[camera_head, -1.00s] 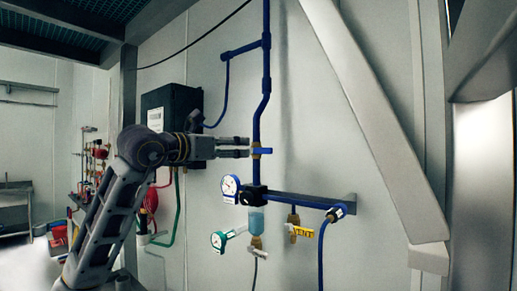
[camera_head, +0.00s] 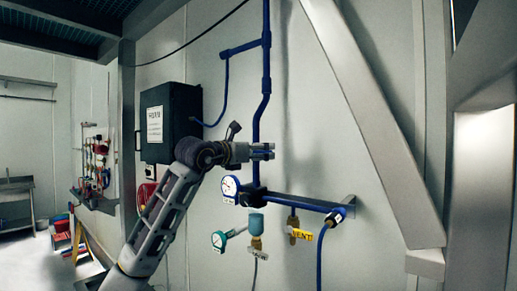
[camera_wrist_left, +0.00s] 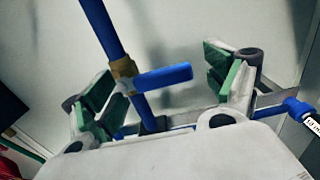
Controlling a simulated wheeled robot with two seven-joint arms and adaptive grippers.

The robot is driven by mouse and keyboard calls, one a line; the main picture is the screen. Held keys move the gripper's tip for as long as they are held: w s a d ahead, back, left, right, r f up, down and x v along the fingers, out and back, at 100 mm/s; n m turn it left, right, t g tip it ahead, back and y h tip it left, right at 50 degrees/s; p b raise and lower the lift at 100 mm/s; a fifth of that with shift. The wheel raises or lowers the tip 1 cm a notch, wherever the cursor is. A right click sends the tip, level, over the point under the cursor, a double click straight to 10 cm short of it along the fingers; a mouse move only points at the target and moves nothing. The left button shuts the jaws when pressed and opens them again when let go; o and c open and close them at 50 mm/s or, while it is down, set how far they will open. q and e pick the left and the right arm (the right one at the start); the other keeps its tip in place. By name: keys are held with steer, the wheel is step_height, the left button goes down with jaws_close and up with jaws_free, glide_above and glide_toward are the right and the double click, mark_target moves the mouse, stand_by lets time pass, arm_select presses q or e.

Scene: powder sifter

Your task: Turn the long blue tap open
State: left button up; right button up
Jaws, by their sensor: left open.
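The long blue tap handle (camera_wrist_left: 163,78) sticks out to the right from a brass valve body (camera_wrist_left: 124,70) on the blue vertical pipe in the left wrist view. My left gripper (camera_wrist_left: 165,88) is open, with green-padded fingers spread to either side of the handle. The left finger is close to the brass body; the right finger is clear of the handle's free end. I cannot tell whether any finger touches it. In the head view my left gripper (camera_head: 263,151) is in front of the vertical pipe (camera_head: 260,115) and hides the tap. My right gripper is not in view.
A pressure gauge (camera_head: 230,186) and a horizontal blue pipe (camera_head: 295,200) sit below the tap. A yellow-tagged valve (camera_head: 298,234) and a green gauge (camera_head: 218,241) hang lower. A black box (camera_head: 170,122) is on the wall to the left. A slanted beam (camera_head: 370,120) stands to the right.

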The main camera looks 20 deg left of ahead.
arm_select(q)
steer(key=shift+w+d, duration=0.2)
steer(key=shift+w, duration=0.3)
steer(key=shift+c, duration=0.2)
steer(key=shift+s+a, duration=0.1)
steer(key=c, duration=1.4)
